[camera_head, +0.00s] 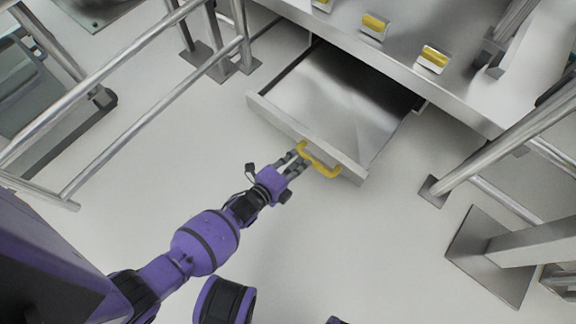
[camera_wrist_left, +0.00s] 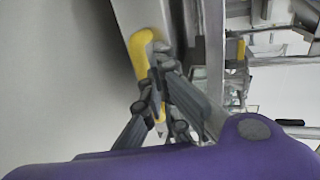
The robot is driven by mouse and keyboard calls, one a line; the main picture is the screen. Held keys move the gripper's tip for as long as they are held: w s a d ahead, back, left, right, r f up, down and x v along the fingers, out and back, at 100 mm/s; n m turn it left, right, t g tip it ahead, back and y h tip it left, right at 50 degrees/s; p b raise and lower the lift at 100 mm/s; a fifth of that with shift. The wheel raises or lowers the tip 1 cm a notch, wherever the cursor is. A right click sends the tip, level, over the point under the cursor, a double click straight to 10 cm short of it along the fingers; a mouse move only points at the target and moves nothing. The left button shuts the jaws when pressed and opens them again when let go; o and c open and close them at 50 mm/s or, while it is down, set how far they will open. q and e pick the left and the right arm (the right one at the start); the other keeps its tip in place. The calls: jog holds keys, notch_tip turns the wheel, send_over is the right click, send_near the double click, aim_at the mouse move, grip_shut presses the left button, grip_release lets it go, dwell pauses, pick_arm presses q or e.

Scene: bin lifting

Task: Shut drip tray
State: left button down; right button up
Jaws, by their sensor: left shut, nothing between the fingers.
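The drip tray (camera_head: 335,92) is a wide, shallow steel drawer, pulled out from under a steel machine front. A yellow handle (camera_head: 319,164) sits on its front panel; it also shows in the left wrist view (camera_wrist_left: 141,52). My left gripper (camera_head: 297,153) is at the left end of the handle, with its fingers shut and nothing between them. In the left wrist view the fingertips (camera_wrist_left: 158,72) overlap the handle; I cannot tell whether they touch it. My right gripper is not in view.
The steel machine front (camera_head: 400,50) above the tray carries several small yellow-marked handles. Metal rails (camera_head: 150,110) stand on the left, and a metal rail with footplates (camera_head: 500,150) stands on the right. The pale floor (camera_head: 350,250) in front of the tray is clear.

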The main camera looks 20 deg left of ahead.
aim_at(314, 145)
pick_arm(q)
jog(key=x, duration=0.2)
jog(key=r+b+x, duration=0.1)
jog(key=x, duration=0.1)
jog(key=shift+w+d+f, duration=0.15)
jog(key=shift+w+d, duration=0.1)
jog(key=shift+w, duration=0.25)
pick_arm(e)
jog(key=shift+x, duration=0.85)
pick_arm(q)
jog(key=shift+w, duration=0.1)
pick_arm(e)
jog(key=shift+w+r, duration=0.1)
